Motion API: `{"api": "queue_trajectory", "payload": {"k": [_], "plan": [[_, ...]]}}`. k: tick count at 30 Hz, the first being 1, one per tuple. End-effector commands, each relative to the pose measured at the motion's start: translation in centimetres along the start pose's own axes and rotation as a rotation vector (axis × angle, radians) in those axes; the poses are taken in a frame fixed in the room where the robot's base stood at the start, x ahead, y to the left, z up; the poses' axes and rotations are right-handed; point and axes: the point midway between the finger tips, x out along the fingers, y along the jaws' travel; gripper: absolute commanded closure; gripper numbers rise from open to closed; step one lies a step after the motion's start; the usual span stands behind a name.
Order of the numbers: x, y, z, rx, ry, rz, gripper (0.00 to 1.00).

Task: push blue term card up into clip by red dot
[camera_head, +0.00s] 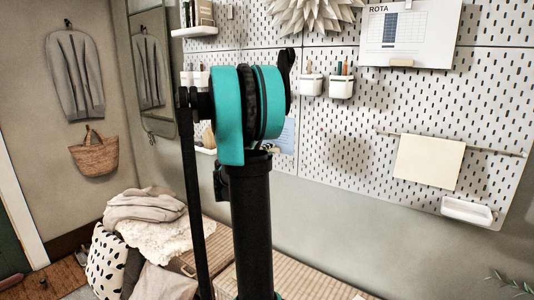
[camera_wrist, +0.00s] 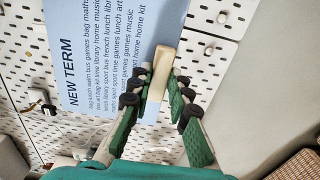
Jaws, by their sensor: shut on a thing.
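The blue term card (camera_wrist: 108,65), headed NEW TERM, lies against the pegboard in the wrist view, its text running sideways. A pale cream bar (camera_wrist: 163,68) sits along its edge. My gripper (camera_wrist: 160,84) is shut on this bar, with one green-and-black finger on each side.
The white pegboard (camera_head: 340,155) holds cups (camera_head: 341,87), a ROTA sheet (camera_head: 410,30), a cream sheet on a rail (camera_head: 429,162) and a small white tray (camera_head: 466,211). A bench (camera_head: 300,272) with clothes and cushions runs below. A white peg (camera_wrist: 209,49) stands near the card.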

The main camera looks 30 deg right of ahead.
Motion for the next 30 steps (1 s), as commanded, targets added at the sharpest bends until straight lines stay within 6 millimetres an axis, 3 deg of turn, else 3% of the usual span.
{"api": "queue_trajectory", "payload": {"k": [30], "plan": [[7.4, 0.0, 0.0, 0.000, 0.000, 0.000, 1.00]]}}
